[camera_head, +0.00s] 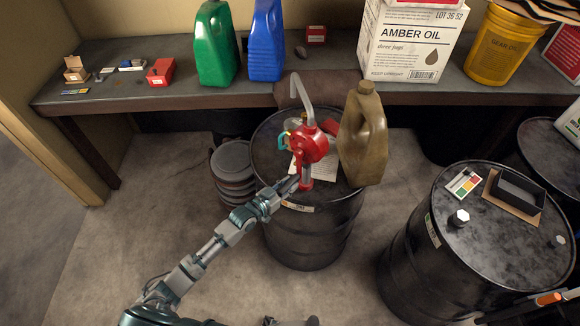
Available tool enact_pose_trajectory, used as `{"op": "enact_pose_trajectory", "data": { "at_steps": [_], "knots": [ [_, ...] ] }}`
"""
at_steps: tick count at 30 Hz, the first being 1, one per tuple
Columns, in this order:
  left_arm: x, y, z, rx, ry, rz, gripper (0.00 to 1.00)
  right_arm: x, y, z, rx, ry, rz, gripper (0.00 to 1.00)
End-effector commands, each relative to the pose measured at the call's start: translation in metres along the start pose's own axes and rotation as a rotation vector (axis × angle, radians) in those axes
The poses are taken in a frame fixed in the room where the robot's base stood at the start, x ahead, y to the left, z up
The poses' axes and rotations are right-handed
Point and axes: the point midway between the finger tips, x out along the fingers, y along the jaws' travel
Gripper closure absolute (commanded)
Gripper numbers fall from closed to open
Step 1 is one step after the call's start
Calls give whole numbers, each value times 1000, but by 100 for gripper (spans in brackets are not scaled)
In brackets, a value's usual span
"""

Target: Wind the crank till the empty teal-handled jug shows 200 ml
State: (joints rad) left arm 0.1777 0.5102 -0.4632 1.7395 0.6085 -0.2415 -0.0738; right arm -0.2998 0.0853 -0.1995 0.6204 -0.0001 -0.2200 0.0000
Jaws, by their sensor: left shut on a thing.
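A red rotary pump (308,144) with a bent grey spout (300,95) stands on the top of the middle black drum (318,235). My left gripper (296,183) reaches in from the lower left and is shut at the red crank (305,184), low on the near side of the pump. A teal handle (283,142) shows just left of the pump. The jug it belongs to is mostly hidden behind the pump, and its level cannot be read.
A tan jug (362,135) stands close right of the pump on the same drum. Another black drum (470,250) at right carries a black tray (518,190). Stacked round lids (232,165) stand left of the middle drum. The bench (130,50) runs behind with green and blue jugs.

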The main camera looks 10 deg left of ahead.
Motion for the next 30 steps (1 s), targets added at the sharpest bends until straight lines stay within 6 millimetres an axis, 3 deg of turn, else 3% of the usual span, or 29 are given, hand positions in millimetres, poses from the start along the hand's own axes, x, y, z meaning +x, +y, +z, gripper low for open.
{"op": "enact_pose_trajectory", "data": {
  "at_steps": [9, 18, 30],
  "knots": [
    [-5, -46, -5, 2, 4, -1, 100, 22, 6, 4, 1, -3, 7, 38],
    [-5, -48, -6, 0, -2, -2, 100, 21, -16, 0, 4, 2, -18, 38],
    [-12, -78, -31, 1, 4, -1, 100, 27, -1, 4, 0, -2, -1, 38]
  ]
}}
